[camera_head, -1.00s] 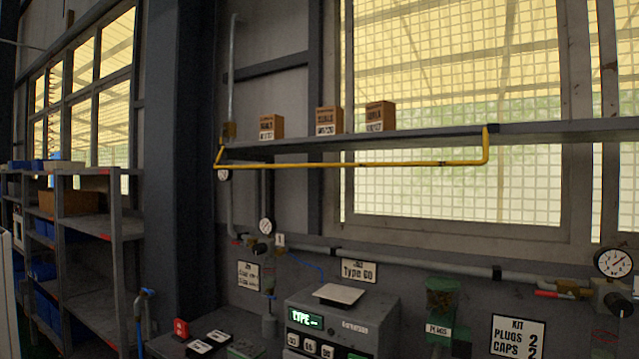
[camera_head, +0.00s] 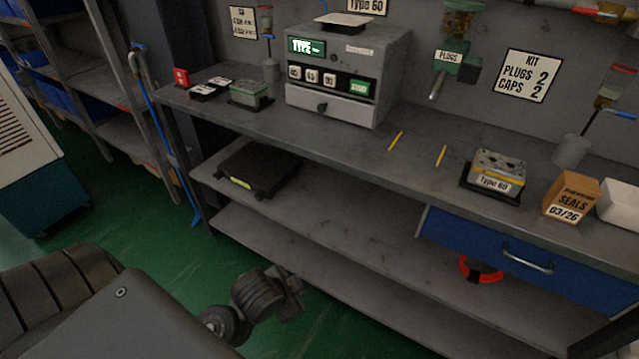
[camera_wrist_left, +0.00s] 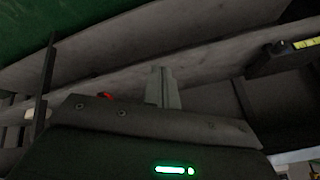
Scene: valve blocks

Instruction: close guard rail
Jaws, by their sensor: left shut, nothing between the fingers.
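The guard rail is out of view now. My left gripper (camera_head: 292,292) is low in front of the workbench, beside the lower shelves and above the green floor. In the left wrist view its fingers (camera_wrist_left: 163,86) are together with nothing between them, and bench shelving lies beyond them. My right gripper is not in view.
The grey workbench (camera_head: 240,128) carries a tester (camera_head: 345,75), a Type 60 valve block (camera_head: 497,172) and a seals box (camera_head: 570,197). A black tray (camera_head: 258,168) lies on the shelf below. A blue drawer (camera_head: 510,262) hangs at right. Green floor (camera_head: 150,235) is open at left.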

